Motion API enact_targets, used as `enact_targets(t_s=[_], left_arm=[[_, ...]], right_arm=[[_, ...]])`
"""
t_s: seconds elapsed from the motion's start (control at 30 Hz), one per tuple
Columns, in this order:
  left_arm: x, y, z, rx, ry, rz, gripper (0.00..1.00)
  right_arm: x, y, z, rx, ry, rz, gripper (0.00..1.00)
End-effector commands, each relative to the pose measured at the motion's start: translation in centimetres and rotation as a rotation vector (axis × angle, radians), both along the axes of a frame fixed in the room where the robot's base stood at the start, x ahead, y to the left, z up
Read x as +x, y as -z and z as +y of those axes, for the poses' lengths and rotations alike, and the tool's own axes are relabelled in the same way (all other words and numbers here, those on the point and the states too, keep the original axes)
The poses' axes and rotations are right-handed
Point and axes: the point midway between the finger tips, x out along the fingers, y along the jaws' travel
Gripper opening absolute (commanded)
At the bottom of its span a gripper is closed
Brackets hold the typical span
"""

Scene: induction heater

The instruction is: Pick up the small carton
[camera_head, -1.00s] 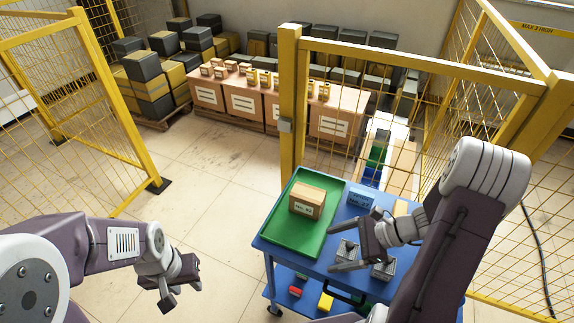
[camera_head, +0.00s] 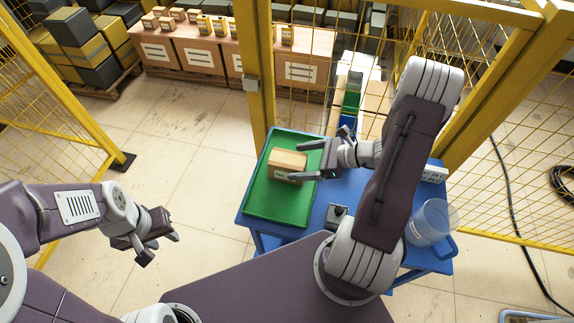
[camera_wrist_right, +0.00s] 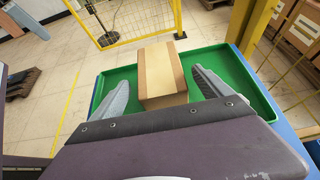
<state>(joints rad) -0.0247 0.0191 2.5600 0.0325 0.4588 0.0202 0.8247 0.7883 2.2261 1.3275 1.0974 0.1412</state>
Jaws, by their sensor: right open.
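The small carton (camera_head: 288,165) is a brown cardboard box with a pale label on its side. It sits on the green tray (camera_head: 270,206) on the blue cart. My right gripper (camera_head: 311,161) is open beside the carton, at its right in the head view. In the right wrist view the carton (camera_wrist_right: 162,75) lies ahead, between the lines of the two open fingers (camera_wrist_right: 162,88). I cannot tell whether a finger touches it. My left gripper (camera_head: 160,248) hangs empty over the floor at the left, with its fingers apart.
The blue cart (camera_head: 322,212) also carries a clear bucket (camera_head: 430,224) and a small grey metal part (camera_head: 337,214). A yellow fence post (camera_head: 262,100) stands just behind the cart. Large cartons (camera_head: 180,52) with smaller boxes on top stand at the back. Floor left of the cart is clear.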

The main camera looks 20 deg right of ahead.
Motion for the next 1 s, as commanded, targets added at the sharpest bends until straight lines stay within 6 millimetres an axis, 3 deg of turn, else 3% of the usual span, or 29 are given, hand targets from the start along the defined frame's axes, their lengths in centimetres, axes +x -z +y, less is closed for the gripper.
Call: enact_targets(t_s=[0.3, 0.57, 0.87, 1.0], left_arm=[[0.0, 0.2, 0.0, 0.0, 0.0, 0.0, 0.36], [0.0, 0.2, 0.0, 0.0, 0.0, 0.0, 0.36], [0.0, 0.2, 0.0, 0.0, 0.0, 0.0, 0.36], [0.0, 0.1, 0.0, 0.0, 0.0, 0.0, 0.36]], right_arm=[[2.7, 2.5, 3.0, 0.001, -0.004, 0.001, 0.89], [2.9, 2.7, 3.3, 0.0, -0.001, 0.0, 0.89], [2.9, 2.7, 3.3, 0.0, -0.001, 0.0, 0.06], [2.9, 2.7, 3.3, 0.0, -0.002, -0.002, 0.04]])
